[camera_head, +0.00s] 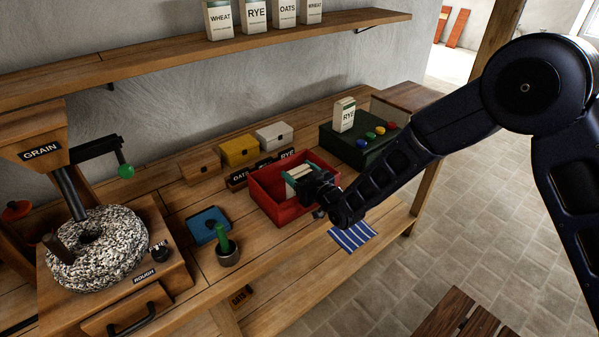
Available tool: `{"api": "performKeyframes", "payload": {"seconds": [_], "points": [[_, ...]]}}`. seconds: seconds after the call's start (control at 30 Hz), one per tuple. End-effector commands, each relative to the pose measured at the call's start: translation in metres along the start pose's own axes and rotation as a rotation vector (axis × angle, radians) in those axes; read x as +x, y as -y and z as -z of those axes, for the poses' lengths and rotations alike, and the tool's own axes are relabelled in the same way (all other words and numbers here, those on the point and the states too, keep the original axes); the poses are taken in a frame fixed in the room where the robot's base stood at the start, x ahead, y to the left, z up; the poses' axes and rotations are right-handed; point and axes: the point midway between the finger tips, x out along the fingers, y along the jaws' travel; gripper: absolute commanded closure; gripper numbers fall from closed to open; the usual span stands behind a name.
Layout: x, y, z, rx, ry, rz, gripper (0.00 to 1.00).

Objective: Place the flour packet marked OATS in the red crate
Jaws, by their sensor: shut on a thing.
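The red crate (268,205) stands on the workbench, right of the middle. My gripper (312,187) reaches in over its right side and is shut on a pale flour packet (296,176) with a greenish band. The packet is tilted and low in the crate's opening; I cannot tell if it touches the crate floor. Its marking is not readable and the gripper hides part of it. A packet marked OATS (286,13) stands upright on the wall shelf, between packets marked RYE (256,15) and WHEAT (312,11).
Another WHEAT packet (220,19) is on the shelf (180,56). A RYE packet (344,115) stands on a dark green box (350,146) with coloured buttons.

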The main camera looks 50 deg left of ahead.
Motion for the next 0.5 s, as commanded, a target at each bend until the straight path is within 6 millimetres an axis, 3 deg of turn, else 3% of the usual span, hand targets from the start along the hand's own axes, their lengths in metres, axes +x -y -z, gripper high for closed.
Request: {"api": "performKeyframes", "payload": {"seconds": [0.03, 0.07, 0.17, 0.5], "points": [[0.0002, -0.0003, -0.001, 0.0, -0.001, 0.0, 0.88], [0.0, -0.0002, -0.0019, 0.0, 0.0, 0.0, 0.26], [0.0, -0.0001, -0.0015, 0.0, 0.0, 0.0, 0.06], [0.0001, 0.0002, 0.0006, 0.0, 0.0, 0.0, 0.06]]}}
